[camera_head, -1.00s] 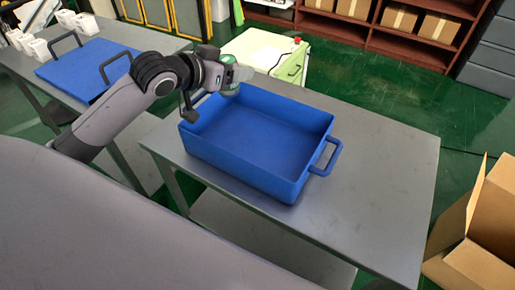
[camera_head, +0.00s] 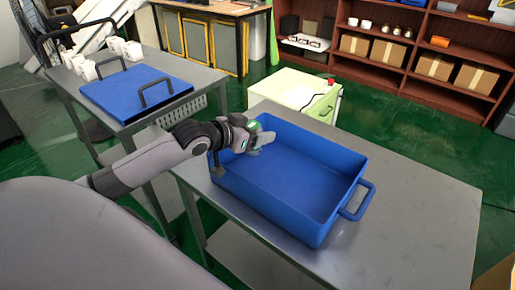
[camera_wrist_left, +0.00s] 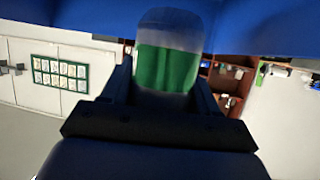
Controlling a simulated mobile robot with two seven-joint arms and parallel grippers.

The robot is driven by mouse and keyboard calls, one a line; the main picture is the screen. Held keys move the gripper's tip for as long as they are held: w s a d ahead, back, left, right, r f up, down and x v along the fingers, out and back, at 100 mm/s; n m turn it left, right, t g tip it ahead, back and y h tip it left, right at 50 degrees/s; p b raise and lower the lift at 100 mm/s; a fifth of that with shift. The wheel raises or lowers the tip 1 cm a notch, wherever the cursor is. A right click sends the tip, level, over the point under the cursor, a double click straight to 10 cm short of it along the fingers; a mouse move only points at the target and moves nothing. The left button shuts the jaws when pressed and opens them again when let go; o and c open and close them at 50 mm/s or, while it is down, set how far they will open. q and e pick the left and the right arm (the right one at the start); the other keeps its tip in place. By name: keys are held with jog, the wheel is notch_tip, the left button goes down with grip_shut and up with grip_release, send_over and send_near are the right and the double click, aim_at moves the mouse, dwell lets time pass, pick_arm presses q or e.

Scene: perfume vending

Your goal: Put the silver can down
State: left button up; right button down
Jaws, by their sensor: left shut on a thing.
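My left gripper (camera_head: 256,138) is shut on the silver can (camera_head: 265,140), at the left end of the blue bin (camera_head: 318,228). In the head view the can is small and partly hidden by the gripper, so I cannot tell whether it touches the bin. In the left wrist view the silver can (camera_wrist_left: 167,62) shows a green area on its side and sits between the two dark fingers of the left gripper (camera_wrist_left: 165,90). My right gripper is not in view.
The blue bin stands on a grey metal table (camera_head: 420,215), with bare tabletop to its right. A second table at the left holds a blue lidlike tray (camera_head: 135,90) and several white items (camera_head: 88,68). A pale green cabinet (camera_head: 295,92) stands behind; shelves (camera_head: 430,50) hold cardboard boxes.

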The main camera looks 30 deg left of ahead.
pick_arm(q)
jog(key=shift+f+b, duration=0.3)
jog(key=shift+f, duration=2.1)
jog(key=shift+f, duration=0.1)
